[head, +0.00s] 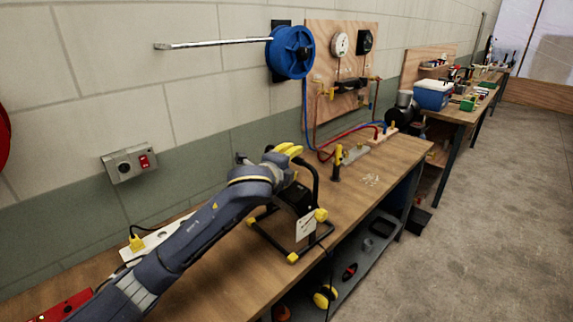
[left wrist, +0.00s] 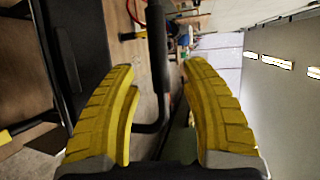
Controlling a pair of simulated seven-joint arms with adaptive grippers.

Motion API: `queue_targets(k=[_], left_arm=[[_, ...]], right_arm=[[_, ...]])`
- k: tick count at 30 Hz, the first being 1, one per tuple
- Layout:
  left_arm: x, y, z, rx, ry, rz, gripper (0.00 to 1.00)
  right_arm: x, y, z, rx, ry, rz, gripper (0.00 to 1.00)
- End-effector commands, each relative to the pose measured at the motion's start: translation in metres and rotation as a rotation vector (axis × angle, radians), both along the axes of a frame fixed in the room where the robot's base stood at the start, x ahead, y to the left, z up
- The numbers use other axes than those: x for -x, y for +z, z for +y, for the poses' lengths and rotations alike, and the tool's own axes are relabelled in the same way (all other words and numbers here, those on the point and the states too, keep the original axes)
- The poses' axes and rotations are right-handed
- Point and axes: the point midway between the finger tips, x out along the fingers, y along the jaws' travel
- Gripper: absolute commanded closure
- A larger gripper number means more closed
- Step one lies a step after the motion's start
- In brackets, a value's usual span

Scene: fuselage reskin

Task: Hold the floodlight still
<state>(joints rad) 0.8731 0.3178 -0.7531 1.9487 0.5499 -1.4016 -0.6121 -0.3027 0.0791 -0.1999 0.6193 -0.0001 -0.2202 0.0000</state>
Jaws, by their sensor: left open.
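The floodlight (head: 293,197) stands on the workbench in the head view. It has a black tubular frame with yellow feet and a white tag (head: 305,226) on its front. My left gripper (head: 290,151) is at the top of the floodlight, by its handle, and partly hides it. In the left wrist view the two yellow fingers of my left gripper (left wrist: 160,72) are apart. The black handle bar (left wrist: 156,50) of the floodlight runs between them, with gaps visible on both sides. The dark floodlight body (left wrist: 78,40) shows at the left. My right gripper is not in view.
A wall outlet box with a red switch (head: 130,163) is behind my left arm. A yellow-topped post (head: 337,160) stands right of the floodlight. A blue reel (head: 291,52) hangs above. The bench (head: 385,160) has some bare wood at the right.

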Motion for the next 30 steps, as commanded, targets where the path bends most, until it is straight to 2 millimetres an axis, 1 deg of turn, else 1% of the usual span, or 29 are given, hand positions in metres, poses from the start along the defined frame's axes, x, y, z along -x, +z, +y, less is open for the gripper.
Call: queue_targets(k=[3, 9, 20, 21, 30], left_arm=[[-0.012, -0.002, -0.004, 0.0, 0.0, -0.001, 0.54], [-0.023, -0.005, -0.009, 0.001, -0.001, -0.001, 0.54], [-0.026, -0.006, -0.009, -0.001, 0.0, -0.001, 0.54], [-0.026, -0.006, -0.009, -0.001, 0.0, -0.001, 0.52], [-0.025, -0.006, -0.009, -0.001, 0.0, -0.001, 0.87]], right_arm=[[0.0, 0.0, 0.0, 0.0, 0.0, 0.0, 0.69], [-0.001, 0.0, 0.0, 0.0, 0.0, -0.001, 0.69], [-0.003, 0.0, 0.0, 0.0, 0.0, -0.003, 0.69], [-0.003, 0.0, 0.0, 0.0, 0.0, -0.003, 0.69], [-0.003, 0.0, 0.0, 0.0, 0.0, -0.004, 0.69]])
